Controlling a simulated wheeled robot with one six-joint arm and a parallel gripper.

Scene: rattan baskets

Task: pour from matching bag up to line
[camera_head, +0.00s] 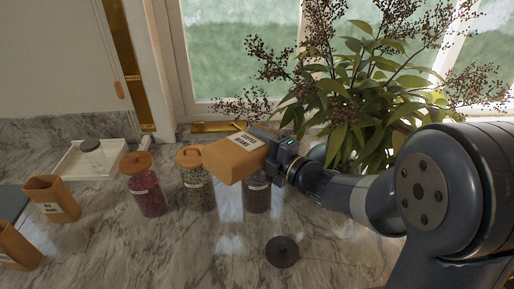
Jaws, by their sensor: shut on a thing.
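A glass jar (257,196) stands below and right of the bag in the picture. Its lower part looks dark; its top is hidden behind the bag and gripper, and I cannot make out a line or fill level. A dark round lid (282,251) lies on the counter in front of the jar. No falling stream shows.
Two orange-lidded jars, one with red contents (148,194) and one with greenish contents (198,187), stand left of the open area. Two more orange bags, one labelled (52,198) and one lower (18,250), stand at left. A leafy plant (365,100) is behind my arm.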

